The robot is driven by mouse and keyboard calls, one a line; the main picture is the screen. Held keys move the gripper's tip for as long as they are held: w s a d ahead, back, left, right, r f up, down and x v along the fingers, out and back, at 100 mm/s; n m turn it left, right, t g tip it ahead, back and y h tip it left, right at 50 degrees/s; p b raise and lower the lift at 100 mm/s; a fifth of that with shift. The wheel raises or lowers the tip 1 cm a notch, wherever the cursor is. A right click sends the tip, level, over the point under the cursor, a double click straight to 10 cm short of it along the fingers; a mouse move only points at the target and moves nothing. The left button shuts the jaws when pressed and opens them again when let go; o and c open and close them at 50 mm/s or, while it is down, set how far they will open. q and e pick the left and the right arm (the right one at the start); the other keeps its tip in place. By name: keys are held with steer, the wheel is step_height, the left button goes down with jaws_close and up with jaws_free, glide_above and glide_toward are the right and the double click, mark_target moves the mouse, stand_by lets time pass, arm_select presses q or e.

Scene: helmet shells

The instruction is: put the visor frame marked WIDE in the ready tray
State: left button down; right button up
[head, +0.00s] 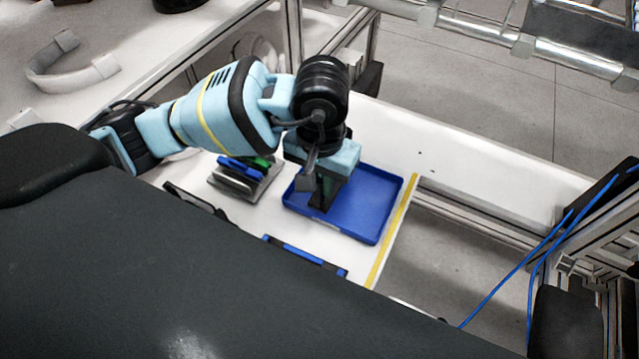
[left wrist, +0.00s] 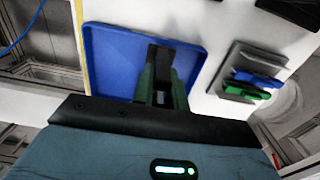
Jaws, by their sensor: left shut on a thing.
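My left gripper (head: 322,205) points down over the blue tray (head: 375,205), inside its rim. It also shows over the tray in the left wrist view (left wrist: 162,92). It is shut on a dark piece that its fingers mostly hide. I cannot tell the shape of this piece, read any marking on it, or see whether it touches the tray floor. The rest of the tray (left wrist: 112,60) looks empty. No WIDE marking is legible on anything in view. My right gripper is not in view.
A grey holder (head: 232,184) with a blue piece (head: 238,168) and a green piece (head: 262,162) stands left of the tray. A blue and black strip (head: 305,256) lies near the front. Yellow tape (head: 392,230) runs along the table's right edge. A pale curved band (head: 72,75) lies at the upper left.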

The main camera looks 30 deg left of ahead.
arm_select(q)
steer(key=shift+w+a, duration=0.3)
steer(key=shift+w, duration=0.15)
steer(key=shift+w+f+p, duration=0.1)
steer(key=shift+f+p, duration=0.2)
steer(key=shift+f, duration=1.5)
steer(key=shift+a+f, duration=0.1)
steer(key=shift+f, duration=0.15)
steer(key=c, duration=1.4)
jaws_free()
step_height(320, 180, up, 12)
steer(key=shift+r, duration=0.25)
